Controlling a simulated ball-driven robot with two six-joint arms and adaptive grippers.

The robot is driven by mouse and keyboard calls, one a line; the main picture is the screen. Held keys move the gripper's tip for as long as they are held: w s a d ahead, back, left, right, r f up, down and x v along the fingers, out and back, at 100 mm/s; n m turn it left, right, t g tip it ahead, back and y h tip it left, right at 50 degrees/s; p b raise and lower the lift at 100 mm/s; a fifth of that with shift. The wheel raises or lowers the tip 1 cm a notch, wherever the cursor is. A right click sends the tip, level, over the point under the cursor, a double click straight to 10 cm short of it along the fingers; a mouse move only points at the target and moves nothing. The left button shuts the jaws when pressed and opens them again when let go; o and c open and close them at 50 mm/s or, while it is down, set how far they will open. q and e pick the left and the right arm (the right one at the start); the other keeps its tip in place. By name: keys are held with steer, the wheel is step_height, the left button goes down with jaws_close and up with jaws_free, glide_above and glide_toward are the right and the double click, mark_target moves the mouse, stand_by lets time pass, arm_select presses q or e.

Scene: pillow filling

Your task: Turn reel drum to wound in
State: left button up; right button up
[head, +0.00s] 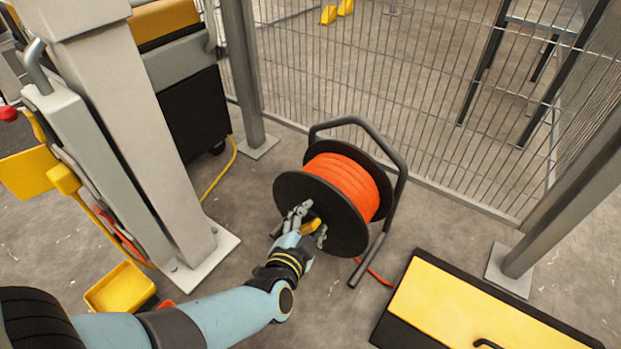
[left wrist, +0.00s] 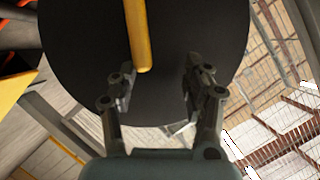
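The reel drum (head: 338,225) has black side discs and is wound with orange cable (head: 348,180). It sits in a dark tubular stand (head: 392,160) on the floor. A short yellow crank handle (head: 311,226) sticks out from its near disc; it also shows in the left wrist view (left wrist: 139,35) in front of the black disc (left wrist: 85,50). My left gripper (head: 305,227) is at the handle. In the left wrist view its fingers (left wrist: 160,85) are spread, with the handle's end between them and gaps on both sides. My right gripper is not in view.
A loose cable end (head: 372,272) lies by the stand's foot. A yellow-topped black case (head: 470,310) is at lower right. A wire fence (head: 390,90) stands behind the reel. A grey post (head: 150,140) and a yellow bin (head: 120,288) are at left.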

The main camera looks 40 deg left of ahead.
mark_target(318, 190)
arm_select(q)
step_height(318, 190, up, 7)
steer(key=shift+f, duration=0.2)
steer(key=shift+c, duration=0.2)
